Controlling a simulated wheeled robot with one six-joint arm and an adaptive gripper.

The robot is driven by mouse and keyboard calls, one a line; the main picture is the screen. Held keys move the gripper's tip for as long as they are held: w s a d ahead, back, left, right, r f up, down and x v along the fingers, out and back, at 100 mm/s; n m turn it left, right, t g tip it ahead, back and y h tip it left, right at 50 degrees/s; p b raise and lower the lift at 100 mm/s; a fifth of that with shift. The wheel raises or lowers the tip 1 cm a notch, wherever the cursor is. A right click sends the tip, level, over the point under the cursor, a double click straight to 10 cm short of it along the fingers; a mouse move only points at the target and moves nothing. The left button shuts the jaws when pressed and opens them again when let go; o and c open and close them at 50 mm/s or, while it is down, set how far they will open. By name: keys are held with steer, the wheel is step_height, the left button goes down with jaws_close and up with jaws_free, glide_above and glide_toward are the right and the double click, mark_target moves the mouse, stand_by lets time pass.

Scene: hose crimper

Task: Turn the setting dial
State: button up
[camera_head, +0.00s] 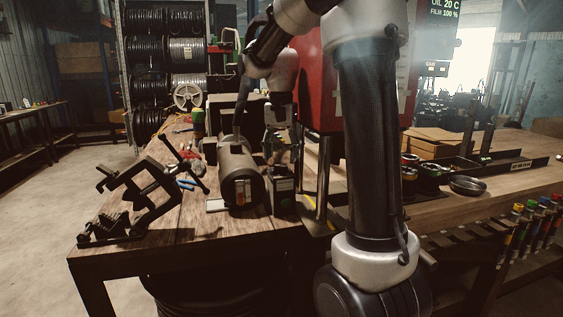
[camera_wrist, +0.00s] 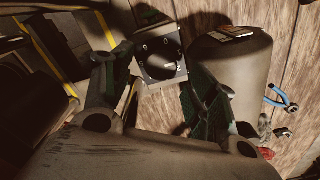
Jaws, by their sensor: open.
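In the head view, my gripper (camera_head: 281,150) points down over a small box (camera_head: 283,197) beside the grey motor cylinder. The dial itself is hard to make out there. I cannot tell the exact gap between fingertips and dial.
The grey motor (camera_head: 239,178) stands close left of the box, and a metal post (camera_head: 323,180) stands close right. A black vise (camera_head: 145,190) is on the bench's left. Blue-handled pliers (camera_wrist: 281,97) lie beyond the motor. A round dish (camera_head: 467,185) sits at the right.

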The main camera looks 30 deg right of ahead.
mark_target(281, 165)
steer(key=shift+f, duration=1.55)
steer(key=c, duration=1)
steer(key=n, duration=0.4)
steer(key=shift+c, duration=0.2)
steer(key=o, duration=1)
steer(key=shift+o, duration=0.2)
step_height(281, 165, up, 12)
